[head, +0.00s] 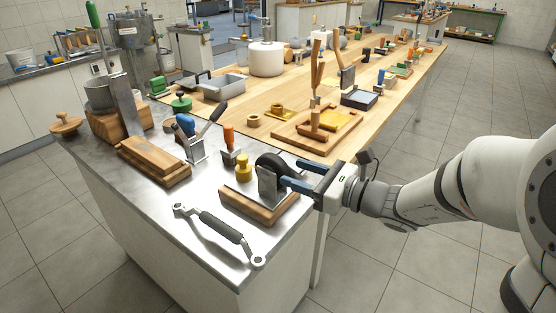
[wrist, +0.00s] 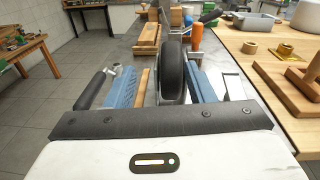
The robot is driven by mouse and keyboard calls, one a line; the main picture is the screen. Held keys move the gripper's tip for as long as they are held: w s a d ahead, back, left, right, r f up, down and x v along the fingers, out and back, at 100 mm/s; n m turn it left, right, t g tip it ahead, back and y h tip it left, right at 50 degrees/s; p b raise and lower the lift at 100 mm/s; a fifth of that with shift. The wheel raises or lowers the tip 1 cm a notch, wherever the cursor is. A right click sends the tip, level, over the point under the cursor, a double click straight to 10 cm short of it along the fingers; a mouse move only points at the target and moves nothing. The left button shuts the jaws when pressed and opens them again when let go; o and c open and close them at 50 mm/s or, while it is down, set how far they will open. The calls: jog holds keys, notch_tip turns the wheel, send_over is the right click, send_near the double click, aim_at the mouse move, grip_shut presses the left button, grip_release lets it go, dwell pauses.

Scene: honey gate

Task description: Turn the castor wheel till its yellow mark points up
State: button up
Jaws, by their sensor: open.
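The castor wheel (head: 271,162) is black and stands upright in a grey metal fork (head: 267,186) on a wooden base (head: 238,206), near the front corner of the steel-topped counter. In the wrist view the wheel (wrist: 173,72) is seen tread-on, between the two blue fingers. My gripper (head: 284,174) is open, with its fingers reaching in from the right around the wheel. In the wrist view my gripper (wrist: 160,76) shows gaps between the fingers and the wheel. I cannot see a yellow mark on the wheel in either view.
A yellow knob-like piece (head: 244,168) and an orange-handled tool (head: 229,140) stand close behind the wheel. A wrench-like bar with a black grip (head: 221,228) lies in front. A wooden block (head: 153,160) sits at left. The long wooden table (head: 290,95) adjoins behind.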

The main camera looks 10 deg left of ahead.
aim_at(281, 161)
jog(key=shift+w+a+m+t, duration=0.15)
jog(key=shift+w+m+t, duration=0.25)
jog(key=shift+w+m, duration=0.3)
jog(key=x, duration=0.7)
jog(key=shift+w+a+r+b, duration=0.15)
jog(key=shift+b, duration=0.2)
jog(key=shift+c, duration=0.6)
jog(key=c, duration=0.8)
jog(key=shift+f+t+y+b, duration=0.3)
jog(key=shift+y+b, duration=0.2)
jog(key=shift+b, duration=0.75)
jog(key=shift+c, duration=0.2)
jog(key=shift+b, duration=0.55)
jog(key=shift+d+r+y, duration=0.2)
jog(key=shift+d+y, duration=0.05)
jog(key=shift+y, duration=0.05)
jog(key=shift+r, duration=0.1)
